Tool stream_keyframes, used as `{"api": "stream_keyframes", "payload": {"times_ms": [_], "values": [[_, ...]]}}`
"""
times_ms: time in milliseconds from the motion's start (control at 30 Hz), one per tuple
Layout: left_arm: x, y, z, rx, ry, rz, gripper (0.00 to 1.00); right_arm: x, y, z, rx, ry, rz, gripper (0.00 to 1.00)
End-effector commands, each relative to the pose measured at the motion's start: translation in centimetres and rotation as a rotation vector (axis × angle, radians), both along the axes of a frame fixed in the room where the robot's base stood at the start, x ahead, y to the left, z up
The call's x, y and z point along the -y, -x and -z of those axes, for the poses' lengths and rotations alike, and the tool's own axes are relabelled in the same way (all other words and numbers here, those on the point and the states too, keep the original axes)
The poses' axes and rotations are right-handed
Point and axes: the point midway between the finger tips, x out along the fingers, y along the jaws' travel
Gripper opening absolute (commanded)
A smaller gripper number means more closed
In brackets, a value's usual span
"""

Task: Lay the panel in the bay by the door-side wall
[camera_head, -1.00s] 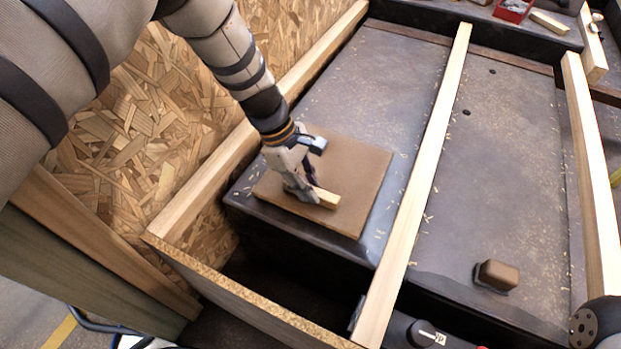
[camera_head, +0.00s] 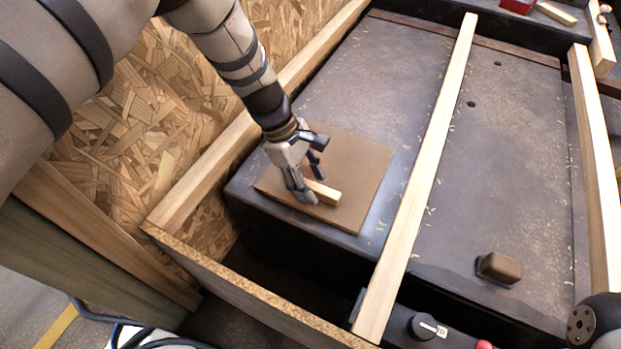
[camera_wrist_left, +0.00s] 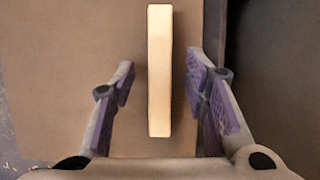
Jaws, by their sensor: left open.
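The brown square panel (camera_head: 352,186) lies flat on the dark wheel arch top in the left bay, beside the chipboard wall. A pale wooden bar (camera_head: 324,193) stands out on top of the panel like a grip. My left gripper (camera_head: 312,188) is open at the bar. In the left wrist view the bar (camera_wrist_left: 160,70) lies between the two spread fingers, with a gap on each side, and the panel (camera_wrist_left: 60,60) fills most of the ground behind it. The right gripper does not show; only a dark rounded part of mine is at the lower right.
A chipboard wall (camera_head: 150,110) with a timber rail borders the left bay. A pale batten (camera_head: 418,185) divides it from the right bay, where a brown block (camera_head: 499,268) sits. Another batten (camera_head: 597,170) runs at the right. A red box (camera_head: 517,5) is at the back.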

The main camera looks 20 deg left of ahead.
Motion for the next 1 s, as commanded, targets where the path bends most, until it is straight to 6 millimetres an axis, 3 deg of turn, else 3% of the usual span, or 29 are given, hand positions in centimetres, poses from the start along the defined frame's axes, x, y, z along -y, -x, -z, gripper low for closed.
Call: {"api": "stream_keyframes", "payload": {"times_ms": [167,400,533,700,1000], "values": [[-0.7,-0.1,-1.6,0.002,-0.001,-0.001,0.42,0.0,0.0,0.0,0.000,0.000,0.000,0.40],[-3.2,0.0,-7.7,0.004,-0.001,-0.001,0.42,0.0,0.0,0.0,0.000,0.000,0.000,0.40],[-4.1,0.1,-9.9,0.003,0.000,-0.001,0.42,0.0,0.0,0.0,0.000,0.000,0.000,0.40],[-4.6,0.2,-11.1,0.000,0.001,0.001,0.42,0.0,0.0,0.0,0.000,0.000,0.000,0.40],[-4.6,0.2,-11.1,0.000,0.000,0.001,0.42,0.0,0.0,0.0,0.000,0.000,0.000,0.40]]}}
